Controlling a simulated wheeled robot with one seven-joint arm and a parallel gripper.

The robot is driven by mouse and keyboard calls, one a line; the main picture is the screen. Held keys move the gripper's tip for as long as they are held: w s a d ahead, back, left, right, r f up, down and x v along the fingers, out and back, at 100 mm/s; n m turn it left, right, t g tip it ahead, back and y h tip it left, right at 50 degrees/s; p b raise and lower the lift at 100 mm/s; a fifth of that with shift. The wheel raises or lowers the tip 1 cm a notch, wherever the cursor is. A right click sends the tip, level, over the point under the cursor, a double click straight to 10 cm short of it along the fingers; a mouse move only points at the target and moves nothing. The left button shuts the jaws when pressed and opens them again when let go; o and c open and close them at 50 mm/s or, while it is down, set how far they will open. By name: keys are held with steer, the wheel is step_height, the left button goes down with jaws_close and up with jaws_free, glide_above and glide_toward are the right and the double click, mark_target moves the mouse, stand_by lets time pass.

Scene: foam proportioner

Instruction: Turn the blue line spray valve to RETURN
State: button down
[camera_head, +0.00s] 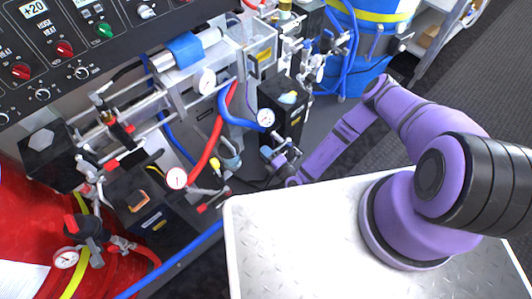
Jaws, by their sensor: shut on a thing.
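The blue hose (235,118) runs to a white gauge (266,118) on a black block (287,104) right of the picture's centre. The blue line spray valve (279,156) sits low on the front of that block, small in the picture. My gripper (284,170) is at the end of my purple arm, which reaches down to this valve from the right. It is shut on the valve's handle. The fingers and handle overlap, so the handle's exact angle and any RETURN marking cannot be made out.
A red hose (213,135) and its gauge (176,178) stand left of the valve. A control panel (70,45) is at upper left. Red (40,220) and blue (365,40) drums flank the machine. Rods, hoses and fittings crowd the valve.

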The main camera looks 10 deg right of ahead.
steer(key=c, duration=1.1)
jaws_free()
steer(key=v, duration=1)
steer(key=shift+s+d, duration=0.25)
steer(key=shift+s, duration=0.05)
steer(key=shift+f, duration=0.1)
